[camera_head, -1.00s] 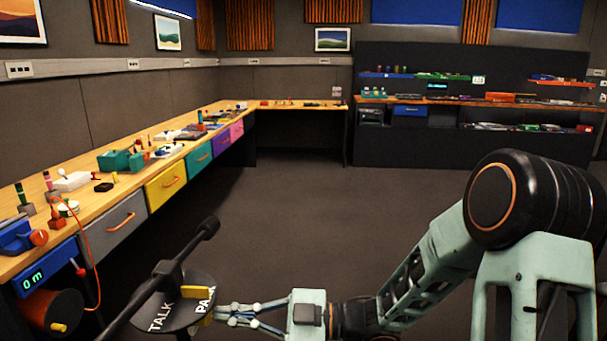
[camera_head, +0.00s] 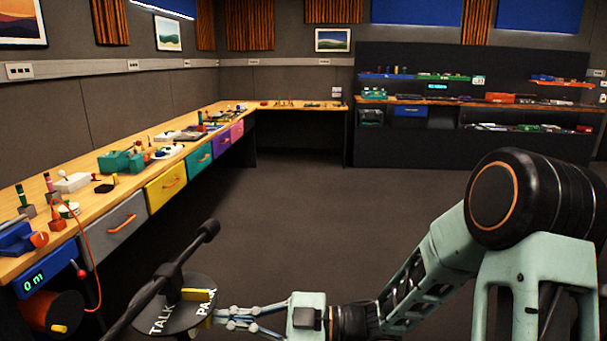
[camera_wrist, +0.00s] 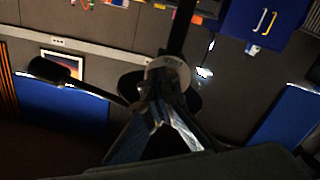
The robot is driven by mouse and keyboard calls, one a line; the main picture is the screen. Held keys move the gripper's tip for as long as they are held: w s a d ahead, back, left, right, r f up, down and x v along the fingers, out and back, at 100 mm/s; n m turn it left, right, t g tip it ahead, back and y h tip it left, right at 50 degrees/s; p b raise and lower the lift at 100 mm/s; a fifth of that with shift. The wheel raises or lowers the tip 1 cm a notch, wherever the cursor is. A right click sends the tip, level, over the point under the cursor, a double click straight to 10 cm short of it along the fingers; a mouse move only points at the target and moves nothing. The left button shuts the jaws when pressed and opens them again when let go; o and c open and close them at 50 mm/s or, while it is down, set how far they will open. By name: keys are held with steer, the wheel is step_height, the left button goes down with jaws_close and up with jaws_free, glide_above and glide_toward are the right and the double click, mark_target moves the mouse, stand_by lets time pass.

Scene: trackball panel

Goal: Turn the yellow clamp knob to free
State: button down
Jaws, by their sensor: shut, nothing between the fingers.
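The yellow clamp knob (camera_head: 199,295) shows as a yellow bar on a black disc (camera_head: 176,322) lettered "TALK" and, partly cut off from view, "PA…". A black boom (camera_head: 190,252) with a thick rounded end crosses over the disc. My gripper (camera_head: 222,318) is at the disc's right edge, just below and right of the yellow bar. Its fingers are shut and empty; whether they touch the disc or knob cannot be told.
A long wooden bench (camera_head: 90,209) with coloured drawers and small devices runs along the left. A blue display box (camera_head: 44,279) and an orange-rimmed reel (camera_head: 50,314) are at lower left. The floor (camera_head: 330,220) beyond my arm is clear.

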steer(key=shift+s+a+f, duration=0.1)
steer(key=shift+s+f, duration=0.15)
steer(key=shift+s, duration=0.25)
steer(key=shift+s+f+p, duration=0.1)
steer(key=shift+s+p, duration=0.15)
steer(key=shift+p, duration=0.15)
steer(key=shift+s, duration=0.1)
steer(key=shift+f, duration=0.1)
stand_by(0.3)
steer(key=d, duration=0.6)
steer(key=shift+f, duration=0.35)
steer(key=shift+d+p, duration=0.1)
steer(key=shift+p, duration=0.25)
